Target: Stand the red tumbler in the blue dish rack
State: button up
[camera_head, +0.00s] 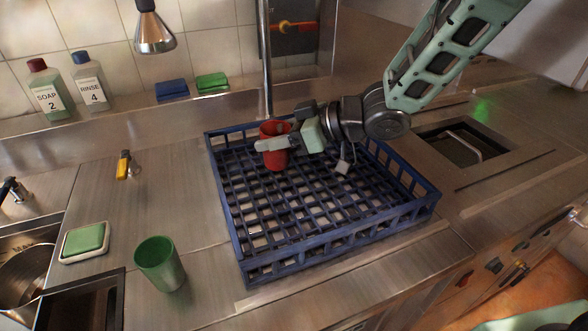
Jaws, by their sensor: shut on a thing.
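The red tumbler (275,161) is upright at the back left part of the blue dish rack (240,252). My gripper (268,143) reaches in from the right and is shut on the tumbler near its upper part. A finger crosses the front of the tumbler and hides part of it. The tumbler's base appears at the rack's grid, but I cannot tell whether it touches it. The rest of the rack is empty.
A green tumbler (160,264) stands left of the rack, near a green sponge on a dish (86,240). Soap (49,92) and rinse (91,82) bottles stand on the back ledge. A vertical pole (266,60) rises behind the rack.

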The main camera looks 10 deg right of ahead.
aim_at(276, 165)
jog(key=shift+f, duration=3.5)
jog(key=shift+f, duration=0.15)
jog(key=o, duration=1)
